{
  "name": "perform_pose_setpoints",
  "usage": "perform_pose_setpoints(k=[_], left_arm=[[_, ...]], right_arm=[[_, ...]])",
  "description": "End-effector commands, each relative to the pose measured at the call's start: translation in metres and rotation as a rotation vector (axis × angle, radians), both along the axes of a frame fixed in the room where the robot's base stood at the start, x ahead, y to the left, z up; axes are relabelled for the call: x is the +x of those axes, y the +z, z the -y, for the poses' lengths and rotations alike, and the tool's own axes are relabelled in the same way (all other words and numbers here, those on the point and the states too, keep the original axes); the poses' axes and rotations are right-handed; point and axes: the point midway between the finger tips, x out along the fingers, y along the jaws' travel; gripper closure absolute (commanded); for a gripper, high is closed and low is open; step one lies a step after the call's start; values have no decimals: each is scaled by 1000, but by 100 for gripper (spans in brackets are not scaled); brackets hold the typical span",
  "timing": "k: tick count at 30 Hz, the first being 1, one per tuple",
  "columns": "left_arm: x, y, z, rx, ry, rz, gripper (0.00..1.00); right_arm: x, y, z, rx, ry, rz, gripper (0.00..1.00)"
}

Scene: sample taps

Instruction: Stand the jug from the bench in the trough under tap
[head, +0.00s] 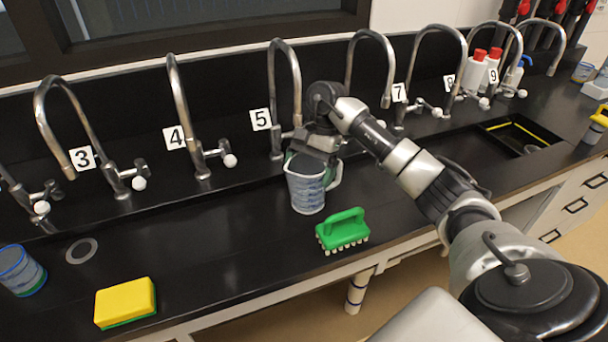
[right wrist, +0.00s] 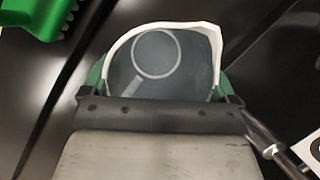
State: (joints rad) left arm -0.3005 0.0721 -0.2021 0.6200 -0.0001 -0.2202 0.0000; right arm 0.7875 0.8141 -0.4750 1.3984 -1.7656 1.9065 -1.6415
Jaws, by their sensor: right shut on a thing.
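The jug (head: 306,190) is a grey-blue clear measuring jug with a pale rim and a handle on its right side. It is upright in front of tap 5 (head: 287,85). My right gripper (head: 314,156) is shut on it near the top, reaching from behind. In the right wrist view the jug's open mouth (right wrist: 192,62) shows between the green finger pads. I cannot tell whether its base touches the black surface. The dark trough (head: 235,188) runs along below the row of taps; its depth is hard to see. My left gripper is out of view.
A green brush (head: 342,232) lies just right of the jug near the front edge. A yellow sponge (head: 125,301) and a blue-rimmed cup (head: 20,270) are at the left. A round hole (head: 82,251) is beside them. Numbered gooseneck taps line the back; a sink (head: 518,136) is at right.

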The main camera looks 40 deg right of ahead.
Motion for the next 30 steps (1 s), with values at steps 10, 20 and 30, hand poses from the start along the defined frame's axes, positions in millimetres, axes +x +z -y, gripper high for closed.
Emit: perform_pose_setpoints(k=[10, 20, 30], left_arm=[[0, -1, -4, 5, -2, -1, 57], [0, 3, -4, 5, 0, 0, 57], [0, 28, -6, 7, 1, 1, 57]], right_arm=[[0, 0, 0, -1, -1, 0, 6], [0, 4, 0, 0, -1, 0, 0], [8, 65, 23, -1, -3, 3, 0]])
